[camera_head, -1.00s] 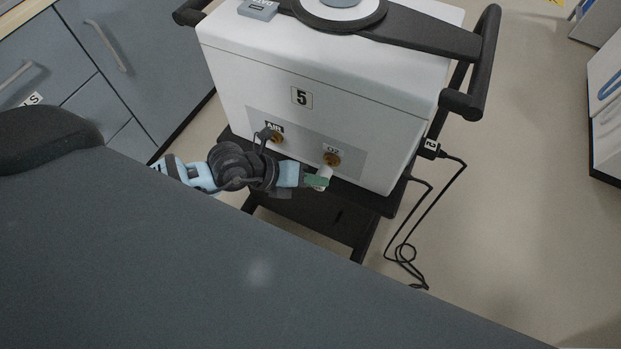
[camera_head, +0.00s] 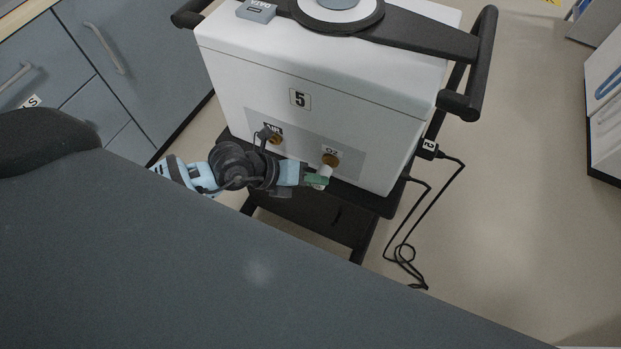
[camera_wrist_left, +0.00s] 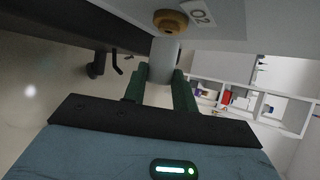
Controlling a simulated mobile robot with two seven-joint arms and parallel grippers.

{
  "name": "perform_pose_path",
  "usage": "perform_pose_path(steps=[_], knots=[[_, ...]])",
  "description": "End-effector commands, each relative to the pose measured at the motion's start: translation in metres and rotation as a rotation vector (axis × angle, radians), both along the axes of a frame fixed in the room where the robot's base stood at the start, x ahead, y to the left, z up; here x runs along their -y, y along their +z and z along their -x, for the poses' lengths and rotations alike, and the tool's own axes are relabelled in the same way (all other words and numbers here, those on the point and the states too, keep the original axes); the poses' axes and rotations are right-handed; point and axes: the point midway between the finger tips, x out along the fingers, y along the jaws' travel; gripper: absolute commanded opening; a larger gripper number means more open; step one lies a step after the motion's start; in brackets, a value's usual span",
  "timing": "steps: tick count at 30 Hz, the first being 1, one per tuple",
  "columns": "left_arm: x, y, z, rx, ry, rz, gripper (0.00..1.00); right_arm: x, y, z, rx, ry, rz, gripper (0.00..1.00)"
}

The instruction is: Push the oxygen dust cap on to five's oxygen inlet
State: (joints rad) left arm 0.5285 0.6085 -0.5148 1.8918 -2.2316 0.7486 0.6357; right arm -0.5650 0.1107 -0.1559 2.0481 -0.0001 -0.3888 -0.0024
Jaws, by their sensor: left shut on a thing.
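The white ventilator (camera_head: 300,60) marked 5 stands on a black cart. Its brass oxygen inlet (camera_head: 330,159) sits under the O2 label on the front panel. It also shows at the top of the left wrist view (camera_wrist_left: 170,21). My left gripper (camera_head: 318,181) is just below the inlet, its green fingers (camera_wrist_left: 160,88) shut on a pale cylindrical cap (camera_wrist_left: 164,60). The cap's far end is close to the inlet; I cannot tell if they touch. The cap also shows small in the head view (camera_head: 325,171). My right gripper is not in view.
The brass air inlet (camera_head: 277,139) with a dark cap beside it is left of the oxygen inlet. Black cables (camera_head: 432,205) hang at the cart's right. Grey drawers (camera_head: 110,80) stand at the left. Open floor (camera_head: 500,230) lies to the right.

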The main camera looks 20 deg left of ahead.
Motion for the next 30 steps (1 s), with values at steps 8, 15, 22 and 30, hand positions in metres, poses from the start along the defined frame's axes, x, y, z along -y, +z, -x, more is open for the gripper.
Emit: perform_pose_path(steps=[8,15,22,30], knots=[[0.000,0.000,-0.005,0.002,0.000,0.000,0.00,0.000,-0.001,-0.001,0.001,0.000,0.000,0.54],[0.000,0.000,-0.009,0.000,0.000,0.000,0.00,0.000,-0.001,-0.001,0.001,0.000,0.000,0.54],[0.000,0.000,-0.013,0.000,0.000,0.001,0.00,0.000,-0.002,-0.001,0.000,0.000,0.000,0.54],[0.001,0.001,-0.018,0.000,0.000,0.001,0.00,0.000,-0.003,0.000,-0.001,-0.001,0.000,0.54]])
